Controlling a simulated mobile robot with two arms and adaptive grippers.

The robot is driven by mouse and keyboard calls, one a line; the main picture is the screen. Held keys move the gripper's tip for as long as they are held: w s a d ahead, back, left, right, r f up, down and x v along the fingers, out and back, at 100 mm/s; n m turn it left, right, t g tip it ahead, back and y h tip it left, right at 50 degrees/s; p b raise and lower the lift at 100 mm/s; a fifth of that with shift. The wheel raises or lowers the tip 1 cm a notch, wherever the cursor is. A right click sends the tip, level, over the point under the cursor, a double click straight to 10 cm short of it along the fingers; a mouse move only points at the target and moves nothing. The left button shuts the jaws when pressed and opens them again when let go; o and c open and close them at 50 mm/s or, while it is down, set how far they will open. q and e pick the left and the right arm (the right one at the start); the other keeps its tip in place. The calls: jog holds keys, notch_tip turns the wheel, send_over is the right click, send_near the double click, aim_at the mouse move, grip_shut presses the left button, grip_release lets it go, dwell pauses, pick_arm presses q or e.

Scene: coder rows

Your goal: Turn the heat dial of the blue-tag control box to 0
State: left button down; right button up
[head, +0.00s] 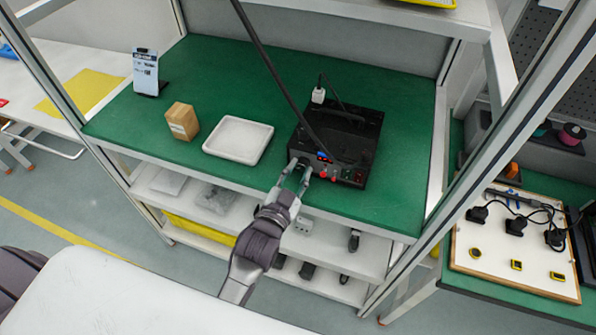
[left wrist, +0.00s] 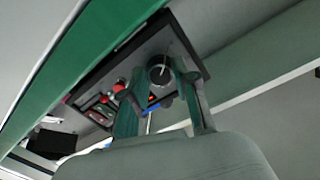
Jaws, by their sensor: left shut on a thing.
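The black control box (head: 352,140) stands on the green bench top. A small blue tag or display (head: 323,156) shows on its front panel, too small to read. My left gripper (head: 300,170) reaches the left end of that panel and is shut on the dial there. In the left wrist view the round dark heat dial (left wrist: 160,70) with a pale pointer line sits between the fingertips of my left gripper (left wrist: 160,84). The dial's scale marks are too small to read. My right gripper is not in view.
A white tray (head: 239,139), a tan block (head: 182,121) and a card stand (head: 147,73) are left of the box. Lower shelves hold several items. A frame post stands at right.

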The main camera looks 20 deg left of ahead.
pick_arm(q)
jog(key=c, duration=0.9)
grip_release()
jog(key=s, duration=0.8)
jog(key=s+a, duration=0.1)
jog(key=s, duration=0.3)
jog(key=shift+r, duration=0.15)
jog(key=s+f+g, duration=0.3)
jog(key=s+f, duration=0.1)
jog(key=f, duration=0.8)
jog(key=s+f+n+g, duration=0.1)
jog(key=s+f+g, duration=0.2)
jog(key=f, duration=0.8)
jog(key=s+f+g, duration=0.4)
jog(key=f, duration=0.8)
jog(key=s+a+f+g, duration=0.2)
jog(key=s+f, duration=0.2)
jog(key=s, duration=0.2)
jog(key=s+a+f+n+g+y, duration=0.1)
jog(key=s+a+f+g, duration=0.1)
jog(key=s+f, duration=0.3)
jog(key=s+a+f+g, duration=0.2)
jog(key=s+a+f, duration=0.1)
jog(key=s, duration=0.6)
jog(key=shift+a+f+n+g+y, duration=0.15)
jog(key=shift+a+f+g, duration=0.05)
jog(key=shift+f, duration=0.2)
jog(key=shift+a+f+n+g+y, duration=0.15)
jog(key=shift+f+g, duration=0.05)
jog(key=shift+f, duration=0.15)
